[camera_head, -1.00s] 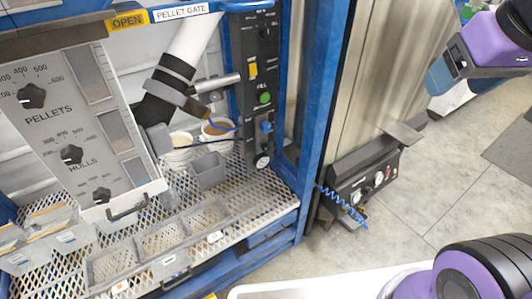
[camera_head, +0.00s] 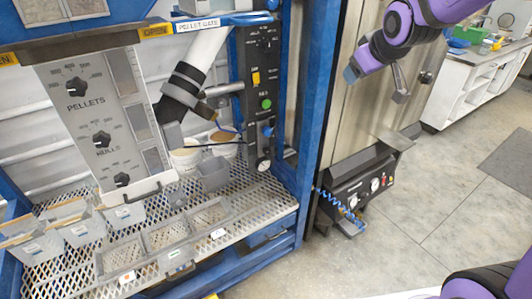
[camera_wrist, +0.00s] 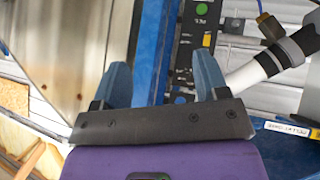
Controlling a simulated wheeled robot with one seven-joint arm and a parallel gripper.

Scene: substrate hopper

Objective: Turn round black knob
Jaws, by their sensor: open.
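Round black knobs sit on a white panel in the head view: one marked PELLETS (camera_head: 76,83), one marked HULLS (camera_head: 101,139) and a lower one (camera_head: 122,180). A narrow black control panel (camera_head: 250,108) to their right carries a small dark knob (camera_head: 267,43), a yellow switch and a green button. My gripper (camera_head: 352,75) is at the upper right, in front of the steel column and apart from every knob. In the wrist view my gripper (camera_wrist: 162,78) is open and empty, with its blue fingers spread. The black panel (camera_wrist: 190,35) shows beyond them.
A blue frame post (camera_head: 312,110) stands between the black panel and the steel column (camera_head: 350,120). Grey bins (camera_head: 165,235) and white cups (camera_head: 185,158) stand on the mesh shelf. A black box with gauges (camera_head: 362,190) is low on the column.

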